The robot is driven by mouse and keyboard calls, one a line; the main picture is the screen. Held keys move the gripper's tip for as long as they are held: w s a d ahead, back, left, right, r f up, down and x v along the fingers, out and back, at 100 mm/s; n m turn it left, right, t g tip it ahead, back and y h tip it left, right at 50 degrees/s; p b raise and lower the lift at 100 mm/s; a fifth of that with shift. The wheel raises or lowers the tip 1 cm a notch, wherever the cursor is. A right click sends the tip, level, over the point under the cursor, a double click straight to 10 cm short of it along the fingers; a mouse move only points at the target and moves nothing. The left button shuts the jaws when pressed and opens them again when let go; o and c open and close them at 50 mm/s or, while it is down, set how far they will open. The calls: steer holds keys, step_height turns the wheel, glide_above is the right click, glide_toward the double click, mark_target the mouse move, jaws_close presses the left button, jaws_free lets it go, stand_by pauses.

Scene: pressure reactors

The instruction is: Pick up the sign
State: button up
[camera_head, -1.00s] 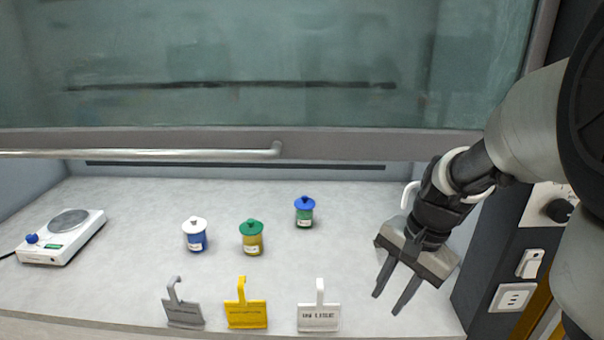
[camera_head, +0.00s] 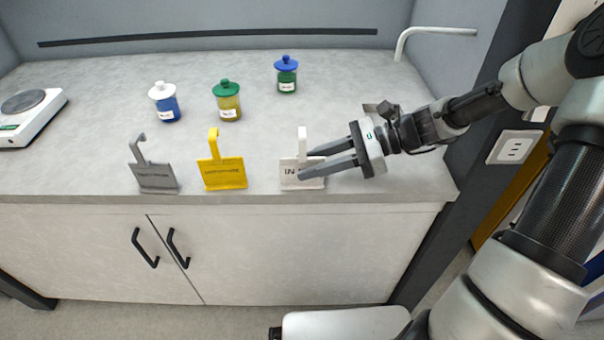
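Three signs with hook tops stand in a row near the front edge of the bench: a grey sign (camera_head: 155,177), a yellow sign (camera_head: 224,174) and a white sign (camera_head: 290,179) with "IN" readable. My gripper (camera_head: 307,164) is open and points left, at the right part of the white sign. Its fingers cover part of the white sign's face and the rest of its lettering. I cannot tell whether a finger touches the sign.
Three lidded jars stand behind the signs: one white-lidded (camera_head: 165,104), one green-lidded (camera_head: 228,103), one blue-lidded (camera_head: 287,76). The cabinet (camera_head: 250,250) with black handles lies below the bench's front edge.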

mark_target(302, 131)
steer(key=x, duration=0.3)
steer(key=shift+s+a+f+b, duration=0.15)
steer(key=shift+a+b, duration=0.05)
steer(key=shift+b, duration=0.15)
steer(key=shift+c, duration=0.3)
jaws_close()
step_height(302, 131, up, 10)
steer(key=p, duration=0.3)
steer(key=shift+d, duration=0.1)
